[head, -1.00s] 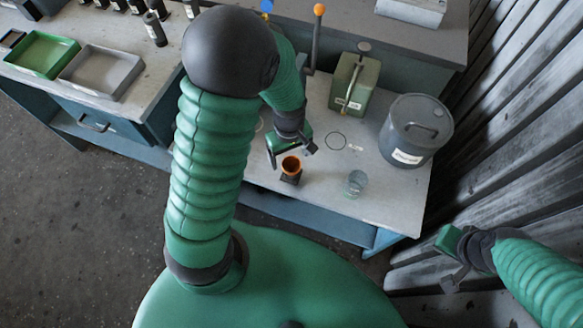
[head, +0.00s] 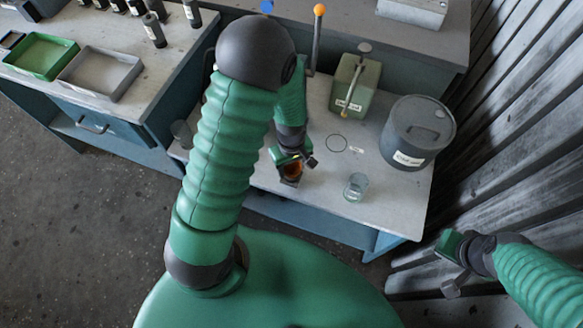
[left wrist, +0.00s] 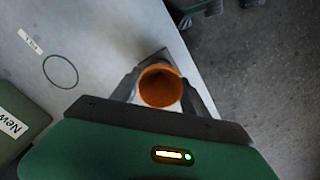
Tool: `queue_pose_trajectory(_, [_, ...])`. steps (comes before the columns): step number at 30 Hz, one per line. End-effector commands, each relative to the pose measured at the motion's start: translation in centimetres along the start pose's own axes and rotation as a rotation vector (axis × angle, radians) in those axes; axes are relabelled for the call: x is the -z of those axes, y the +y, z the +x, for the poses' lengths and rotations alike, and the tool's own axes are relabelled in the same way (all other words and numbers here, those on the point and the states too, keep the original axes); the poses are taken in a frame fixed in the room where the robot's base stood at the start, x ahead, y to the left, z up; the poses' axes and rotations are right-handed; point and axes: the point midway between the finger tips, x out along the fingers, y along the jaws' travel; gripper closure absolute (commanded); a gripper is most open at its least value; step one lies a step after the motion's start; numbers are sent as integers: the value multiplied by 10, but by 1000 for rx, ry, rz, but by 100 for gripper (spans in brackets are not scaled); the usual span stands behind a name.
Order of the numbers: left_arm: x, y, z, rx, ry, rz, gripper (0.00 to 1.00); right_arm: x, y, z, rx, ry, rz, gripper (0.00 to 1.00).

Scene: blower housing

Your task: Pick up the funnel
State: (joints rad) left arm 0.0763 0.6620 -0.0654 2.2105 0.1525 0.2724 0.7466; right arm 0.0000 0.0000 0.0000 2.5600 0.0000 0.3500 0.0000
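The funnel (head: 292,171) is orange with a round open mouth and stands near the front edge of the workbench. It also shows in the left wrist view (left wrist: 160,86), mouth toward the camera. My left gripper (head: 291,163) is above and around it, partly covering it in the head view. In the left wrist view its dark fingers (left wrist: 160,92) lie on either side of the funnel, open; whether they touch it I cannot tell. The funnel's lower part is hidden. My right gripper (head: 454,268) is away at the lower right, and its finger gap is unclear.
A glass beaker (head: 356,187) stands right of the funnel. A grey lidded drum (head: 417,132) and a green can (head: 354,86) stand behind. A corrugated wall (head: 510,130) closes off the right side.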

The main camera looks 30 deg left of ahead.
Motion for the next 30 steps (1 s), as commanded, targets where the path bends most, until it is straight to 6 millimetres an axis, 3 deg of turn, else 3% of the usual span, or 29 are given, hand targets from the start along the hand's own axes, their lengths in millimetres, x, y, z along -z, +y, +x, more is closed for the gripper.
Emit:
queue_pose_trajectory(3, [0, 0, 0, 0, 0, 0, 70, 0, 0, 0, 0, 0, 0, 100])
queue_pose_trajectory(11, [0, 0, -3, -1, 1, 0, 70, 0, 0, 0, 0, 0, 0, 100])
queue_pose_trajectory(20, [0, 1, -40, -3, 3, 1, 70, 2, 0, -6, 0, 0, 0, 100])
queue_pose_trajectory(30, [0, -84, -42, 0, 0, -8, 70, 0, 0, 2, 0, 0, 0, 100])
